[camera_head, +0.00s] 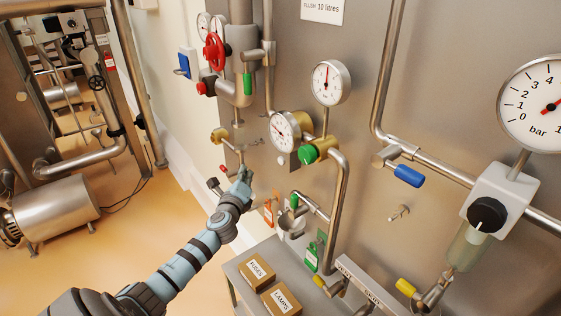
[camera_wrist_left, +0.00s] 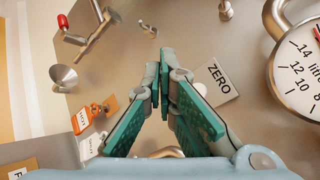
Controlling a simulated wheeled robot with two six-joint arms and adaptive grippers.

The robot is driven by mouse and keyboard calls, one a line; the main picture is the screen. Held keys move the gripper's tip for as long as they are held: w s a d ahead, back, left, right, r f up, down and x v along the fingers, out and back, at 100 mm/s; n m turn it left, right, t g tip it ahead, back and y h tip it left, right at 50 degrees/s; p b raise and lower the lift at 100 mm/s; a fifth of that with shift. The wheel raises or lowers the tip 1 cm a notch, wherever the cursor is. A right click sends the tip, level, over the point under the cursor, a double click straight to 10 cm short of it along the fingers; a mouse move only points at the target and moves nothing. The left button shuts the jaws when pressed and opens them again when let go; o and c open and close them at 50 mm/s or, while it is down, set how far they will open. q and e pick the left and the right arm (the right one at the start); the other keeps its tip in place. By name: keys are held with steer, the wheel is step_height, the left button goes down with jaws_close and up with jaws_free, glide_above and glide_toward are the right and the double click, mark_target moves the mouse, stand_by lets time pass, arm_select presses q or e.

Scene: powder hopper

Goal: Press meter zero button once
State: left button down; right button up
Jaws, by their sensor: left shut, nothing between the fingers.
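A round white dial meter (camera_head: 284,131) is mounted on the steel panel in the head view. Part of its dial (camera_wrist_left: 302,68) shows at the right edge of the left wrist view. A plate marked ZERO (camera_wrist_left: 217,80) is beside the meter. A small pale round piece, likely the zero button (camera_wrist_left: 200,89), shows at the plate's left edge, close to my right-hand finger and partly hidden. My left gripper (camera_head: 243,172) is below and left of the meter in the head view. Its teal fingers (camera_wrist_left: 161,68) are shut and empty, left of the plate in the wrist view. The right gripper is not in view.
A green knob (camera_head: 308,154) and a vertical pipe (camera_head: 338,205) stand right of the gripper. A red handwheel (camera_head: 214,52) is above. An orange tag (camera_wrist_left: 86,118) hangs nearby. Boxes marked FUSES (camera_head: 257,272) and LAMPS (camera_head: 281,299) sit on a grey surface below.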

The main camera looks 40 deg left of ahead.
mark_target(281, 161)
arm_select(q)
steer(key=shift+w, duration=0.1)
steer(key=w+d+b, duration=0.2)
steer(key=w, duration=0.6)
steer(key=shift+w+d+b, duration=0.15)
steer(key=shift+d+b, duration=0.1)
steer(key=shift+b, duration=0.15)
steer(key=shift+w, duration=0.1)
stand_by(0.9)
steer(key=shift+w+d, duration=0.1)
steer(key=shift+w, duration=0.25)
